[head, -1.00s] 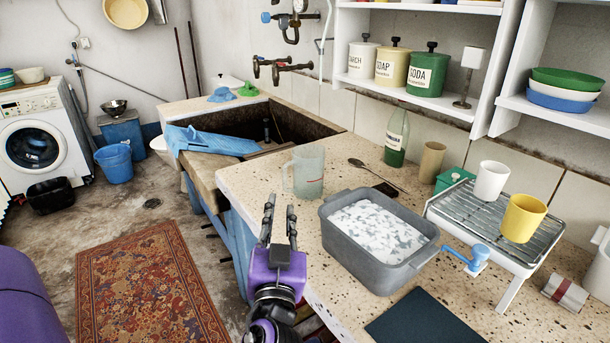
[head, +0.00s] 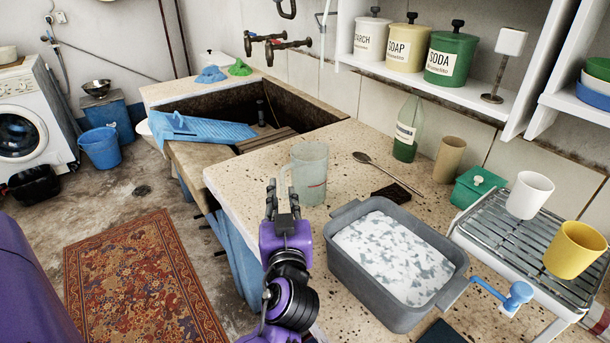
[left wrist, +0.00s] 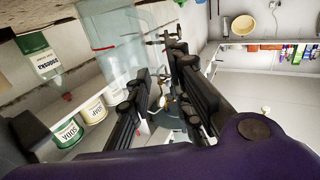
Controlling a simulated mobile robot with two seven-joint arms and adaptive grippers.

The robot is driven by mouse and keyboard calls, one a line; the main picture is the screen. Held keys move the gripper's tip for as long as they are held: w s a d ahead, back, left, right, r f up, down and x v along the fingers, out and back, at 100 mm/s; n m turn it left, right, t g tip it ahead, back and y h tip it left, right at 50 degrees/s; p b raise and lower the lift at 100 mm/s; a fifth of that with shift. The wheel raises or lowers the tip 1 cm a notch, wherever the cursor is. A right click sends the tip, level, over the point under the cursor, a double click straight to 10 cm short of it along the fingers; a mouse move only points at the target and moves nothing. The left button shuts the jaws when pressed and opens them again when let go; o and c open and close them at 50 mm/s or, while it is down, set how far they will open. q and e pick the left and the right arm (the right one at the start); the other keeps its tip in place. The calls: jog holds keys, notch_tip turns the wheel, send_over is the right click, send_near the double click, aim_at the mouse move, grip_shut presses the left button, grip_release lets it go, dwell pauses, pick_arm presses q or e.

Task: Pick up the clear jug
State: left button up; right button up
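The clear jug (head: 311,176) stands upright on the speckled stone counter (head: 250,180), near its left edge in the head view. Its handle (head: 284,182) faces left, and there are faint red marks on its side. My left gripper (head: 282,192) is just in front of the jug's lower left side, fingers pointing up in the picture. Its fingers are apart with nothing between them. In the left wrist view the jug (left wrist: 112,42) shows beyond and to the left of the left gripper (left wrist: 160,82). My right gripper is out of view.
A grey tub of whitish suds (head: 342,212) stands right of the gripper. The trough (head: 215,105) with a blue washboard (head: 200,132) lies back left.

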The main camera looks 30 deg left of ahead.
aim_at(282, 179)
pick_arm(q)
jog(key=shift+x, duration=1.1)
jog(key=p+x, duration=0.1)
jog(key=x, duration=0.4)
jog(key=shift+w+a+f, duration=0.1)
jog(key=shift+w+a, duration=0.1)
jog(key=shift+w, duration=0.05)
jog(key=shift+c, duration=0.2)
grip_shut()
